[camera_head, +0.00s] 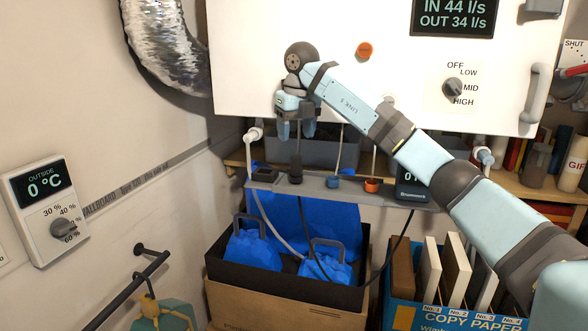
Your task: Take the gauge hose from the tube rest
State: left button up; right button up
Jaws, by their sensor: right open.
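The grey tube rest (315,188) is a narrow bar below the white cabinet. Fittings stand along it: a black one (295,172), a blue one (333,182) and an orange one (371,185), with a dark block at its left end. A dark gauge (412,190) with a partly hidden display is at its right end. A thin black hose (391,255) hangs below the gauge; I cannot tell which fitting it ends in. My right gripper (296,132) is open, pointing down, above the black fitting and apart from it. My left gripper is out of view.
A pale hose (262,212) runs from a white elbow (253,135) down to a black tray (225,270) with blue handled containers. A paper box (400,312) with upright boards stands at the right. A black rail (140,280) juts from the left wall.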

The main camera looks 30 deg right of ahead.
aim_at(296, 157)
jog(key=f, duration=0.3)
jog(key=shift+w+a+f, duration=0.1)
jog(key=shift+w+f, duration=0.25)
jog(key=shift+w+d+f+p, duration=0.15)
jog(key=shift+f+p, duration=0.2)
jog(key=shift+f, duration=0.55)
jog(key=shift+d+f+p, duration=0.15)
jog(key=shift+f+p, duration=0.15)
jog(key=shift+f, duration=0.65)
jog(key=shift+w+d+f+p, duration=0.15)
jog(key=shift+f+p, duration=0.2)
jog(key=shift+f, duration=0.55)
jog(key=c, duration=1)
